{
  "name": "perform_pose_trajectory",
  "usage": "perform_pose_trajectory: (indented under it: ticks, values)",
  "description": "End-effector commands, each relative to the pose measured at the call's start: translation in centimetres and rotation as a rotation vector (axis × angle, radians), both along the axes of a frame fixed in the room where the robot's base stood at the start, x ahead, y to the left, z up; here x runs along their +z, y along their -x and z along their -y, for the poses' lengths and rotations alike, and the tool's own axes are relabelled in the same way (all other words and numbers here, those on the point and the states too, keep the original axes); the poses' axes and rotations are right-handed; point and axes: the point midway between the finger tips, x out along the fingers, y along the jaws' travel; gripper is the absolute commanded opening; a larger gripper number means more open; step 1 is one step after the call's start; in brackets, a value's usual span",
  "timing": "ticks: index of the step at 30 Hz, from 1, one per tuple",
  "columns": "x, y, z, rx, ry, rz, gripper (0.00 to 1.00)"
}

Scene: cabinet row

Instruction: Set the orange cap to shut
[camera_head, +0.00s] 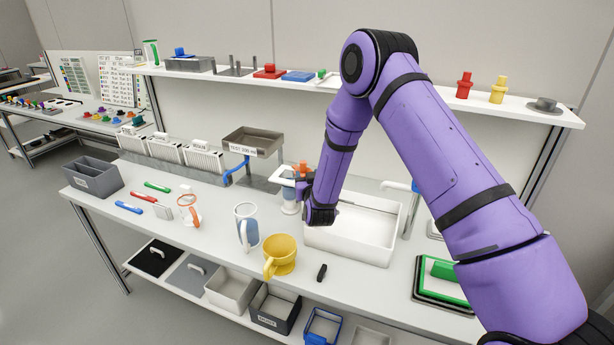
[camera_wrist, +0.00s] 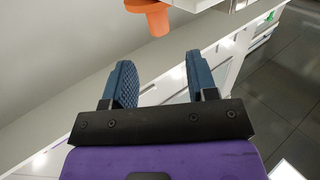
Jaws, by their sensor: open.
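The orange cap (camera_wrist: 148,8) shows at the top edge of the wrist view, with a narrower orange stem (camera_wrist: 158,22) pointing toward my fingers. My gripper (camera_wrist: 160,78) is open and empty, its two dark blue fingers spread apart. The cap lies ahead of the fingertips, between their lines, and is not touched. In the head view, an orange part (camera_head: 303,168), seemingly the same cap, shows just beside my wrist, above a pale bluish body (camera_head: 290,205). My arm hides part of this spot, so the cap's open or shut setting cannot be told.
A white sink basin (camera_head: 345,247) with a tap is right of my wrist. A grey raised tray (camera_head: 265,139) stands behind left. A yellow mug (camera_head: 283,250), a clear blue jug (camera_head: 247,222) and an orange-rimmed cup (camera_head: 190,207) stand in front. A shelf (camera_head: 350,88) runs above.

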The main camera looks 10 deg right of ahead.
Motion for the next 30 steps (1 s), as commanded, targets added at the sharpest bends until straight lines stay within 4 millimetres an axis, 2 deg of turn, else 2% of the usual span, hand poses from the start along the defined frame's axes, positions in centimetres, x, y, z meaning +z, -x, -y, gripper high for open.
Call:
perform_pose_trajectory:
  ticks: [1, 2, 7, 8, 9, 20, 25, 30]
  values:
    - [0.0, 0.0, 0.0, 0.000, 0.000, 0.000, 0.53]
    - [0.0, 0.0, 0.0, 0.000, 0.000, 0.000, 0.48]
    - [0.0, -0.4, 0.5, -0.007, -0.012, -0.027, 0.09]
    - [0.0, -0.6, 0.7, -0.010, -0.017, -0.041, 0.02]
    - [0.0, -0.9, 1.1, -0.016, -0.028, -0.065, 0.00]
    - [0.7, -3.6, 5.8, -0.033, -0.210, -0.449, 0.00]
    - [2.2, -3.6, 7.8, -0.001, -0.312, -0.641, 0.00]
    - [4.8, -2.7, 9.3, 0.060, -0.408, -0.819, 0.00]
